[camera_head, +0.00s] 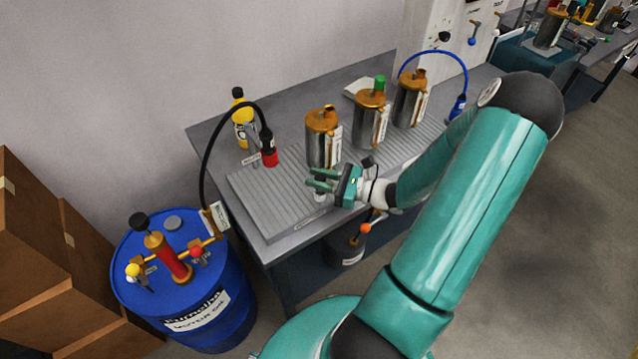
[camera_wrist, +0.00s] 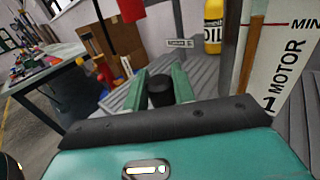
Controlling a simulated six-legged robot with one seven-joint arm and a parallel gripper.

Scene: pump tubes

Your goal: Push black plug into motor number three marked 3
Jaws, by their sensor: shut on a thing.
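My gripper (camera_head: 319,180) is over the front of the ribbed tray, in front of the nearest motor. In the wrist view its green fingers (camera_wrist: 160,84) are shut on a short black cylinder, the black plug (camera_wrist: 160,93). Three metal motor cans with copper tops stand in a row: a left one (camera_head: 322,145), a middle one (camera_head: 370,123) with a green plug (camera_head: 379,82) on top, and a right one (camera_head: 410,104). A label reading MOTOR 1 (camera_wrist: 285,80) is close on the right in the wrist view. I cannot read a 3 on any can.
A grey ribbed tray (camera_head: 262,205) lies on the table. A red-and-black nozzle (camera_head: 268,152) on a black hose and a yellow oil bottle (camera_head: 240,133) stand at its left. A blue barrel (camera_head: 185,290) stands on the floor. A blue hose (camera_head: 462,66) arches behind the right can.

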